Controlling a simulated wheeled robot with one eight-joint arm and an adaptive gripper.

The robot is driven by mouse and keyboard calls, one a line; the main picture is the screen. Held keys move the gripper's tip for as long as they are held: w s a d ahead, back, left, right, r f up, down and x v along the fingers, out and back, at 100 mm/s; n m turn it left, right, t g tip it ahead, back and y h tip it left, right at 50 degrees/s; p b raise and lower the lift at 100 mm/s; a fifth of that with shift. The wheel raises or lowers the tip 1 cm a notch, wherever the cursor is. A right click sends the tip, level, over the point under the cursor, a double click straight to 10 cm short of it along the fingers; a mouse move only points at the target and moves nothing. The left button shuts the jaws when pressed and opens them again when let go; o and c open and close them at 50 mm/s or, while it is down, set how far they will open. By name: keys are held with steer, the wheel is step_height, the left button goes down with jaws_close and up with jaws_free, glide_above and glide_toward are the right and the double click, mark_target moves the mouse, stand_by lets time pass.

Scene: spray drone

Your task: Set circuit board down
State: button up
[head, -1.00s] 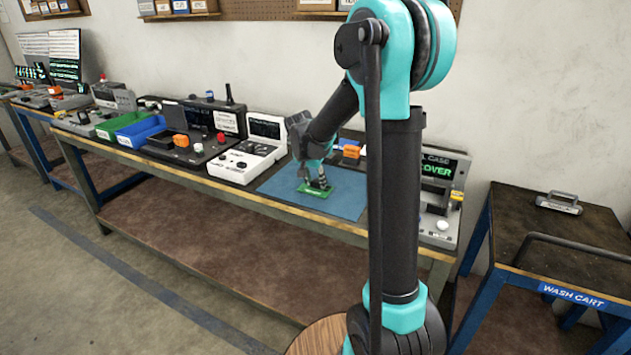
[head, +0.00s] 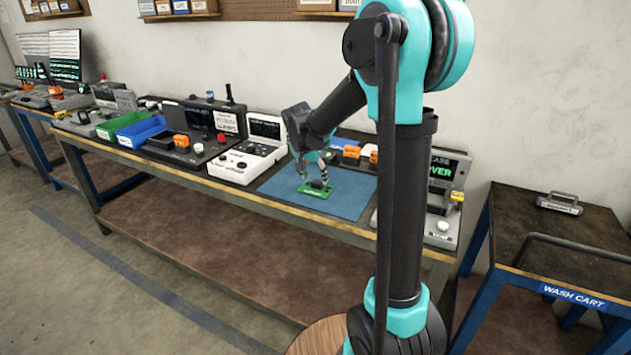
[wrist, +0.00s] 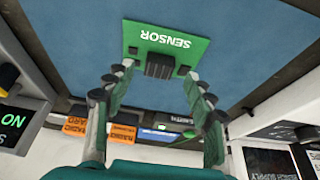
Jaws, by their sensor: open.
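The circuit board (head: 316,192) is a green plate lying flat on the blue mat (head: 345,204) on the workbench. In the wrist view the board (wrist: 138,42) reads "SENSOR" and has a black block (wrist: 160,65) on it. My gripper (head: 314,178) is over the board, pointing down. In the wrist view my gripper (wrist: 155,76) is open, its fingers spread to either side of the black block, with a gap on both sides. Nothing is held. The exact fingertip height above the board is unclear.
A white console (head: 240,160) stands left of the mat and a grey case with a green-lit screen (head: 447,205) right of it. Orange-labelled items (head: 351,152) sit behind the mat. A wash cart (head: 560,235) stands at far right. Bare mat surrounds the board.

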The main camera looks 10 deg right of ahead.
steer(key=v, duration=0.9)
steer(key=s+d+f+n+y, duration=0.1)
steer(key=s+d+f+n, duration=0.1)
steer(key=s+f, duration=0.3)
steer(key=s+d+f+n, duration=0.2)
steer(key=s+f, duration=0.4)
steer(key=s, duration=0.6)
steer(key=s+d+f+n+y, duration=0.1)
steer(key=s+d+f+n, duration=0.1)
steer(key=s+f, duration=0.4)
steer(key=s+n, duration=0.1)
steer(key=s, duration=0.2)
steer(key=shift+s+d+f+t+y, duration=0.2)
steer(key=shift+d+t+y, duration=0.1)
